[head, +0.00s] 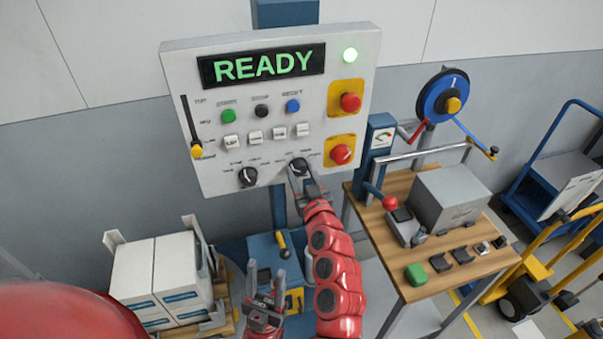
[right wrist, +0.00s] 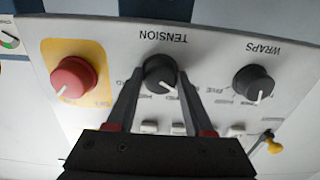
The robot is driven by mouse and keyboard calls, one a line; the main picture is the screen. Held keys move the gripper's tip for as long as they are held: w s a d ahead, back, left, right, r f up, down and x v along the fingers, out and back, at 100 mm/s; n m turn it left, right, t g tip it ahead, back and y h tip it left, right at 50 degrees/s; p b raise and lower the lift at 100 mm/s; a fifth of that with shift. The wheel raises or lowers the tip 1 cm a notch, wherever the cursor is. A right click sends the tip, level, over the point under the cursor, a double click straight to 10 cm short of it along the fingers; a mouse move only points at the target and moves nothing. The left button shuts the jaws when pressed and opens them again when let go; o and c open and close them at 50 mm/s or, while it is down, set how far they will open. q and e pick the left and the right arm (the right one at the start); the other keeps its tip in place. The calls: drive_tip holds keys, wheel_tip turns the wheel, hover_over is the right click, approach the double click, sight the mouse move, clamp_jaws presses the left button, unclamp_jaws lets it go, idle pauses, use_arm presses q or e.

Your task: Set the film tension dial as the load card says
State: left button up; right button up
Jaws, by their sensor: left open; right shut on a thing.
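The tension dial (right wrist: 160,72) is a black round knob under the upside-down word TENSION in the right wrist view. In the head view it is the right one of two black knobs low on the grey control panel (head: 215,185). My right gripper (right wrist: 158,85) is shut on it, one finger on each side. Its white pointer line slants to the lower right in the wrist view; the small labels around it are partly hidden and hard to read. My left gripper (head: 265,305) is open and empty, below the panel. I cannot identify the load card for certain.
The wraps dial (right wrist: 253,84) and a red knob (right wrist: 74,77) flank the tension dial. A wooden table (head: 405,275) stands right; white boxes (head: 155,265) stand left. A white sheet (head: 572,195) hangs far right, unreadable.

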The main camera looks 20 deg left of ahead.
clamp_jaws()
drive_tip(key=m+b, duration=0.1)
drive_tip(key=m, duration=0.2)
drive_tip(key=shift+f+m, duration=0.1)
drive_tip(key=shift+m, duration=0.2)
drive_tip(key=shift+m+b, duration=0.6)
drive_tip(key=shift+m, duration=1.4)
drive_tip(key=o, duration=1)
unclamp_jaws()
